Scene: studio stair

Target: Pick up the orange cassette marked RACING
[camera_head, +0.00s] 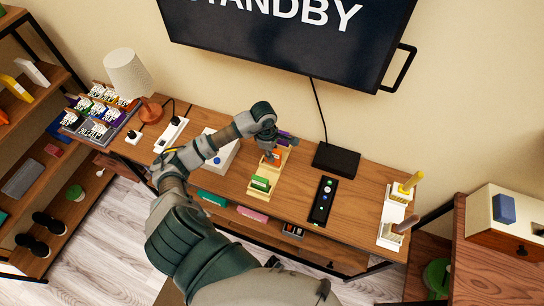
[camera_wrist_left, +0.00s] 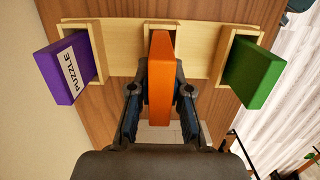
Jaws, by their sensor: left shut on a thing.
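The orange cassette (camera_wrist_left: 161,75) stands at the middle slot of a pale wooden rack (camera_wrist_left: 208,35), between the two fingers of my left gripper (camera_wrist_left: 160,92). The gripper is shut on it. No lettering shows on the side that faces the wrist camera. In the head view the orange cassette (camera_head: 277,154) shows only as a small patch under my left gripper (camera_head: 270,152). I cannot tell whether its lower end is still seated in the slot. My right gripper is in neither view.
A purple PUZZLE cassette (camera_wrist_left: 69,68) and a green cassette (camera_wrist_left: 250,72) stand in the slots on either side. On the wooden table (camera_head: 225,185) are a black box (camera_head: 336,160), a button panel (camera_head: 322,200) and a lamp (camera_head: 128,75). A screen (camera_head: 290,35) hangs behind.

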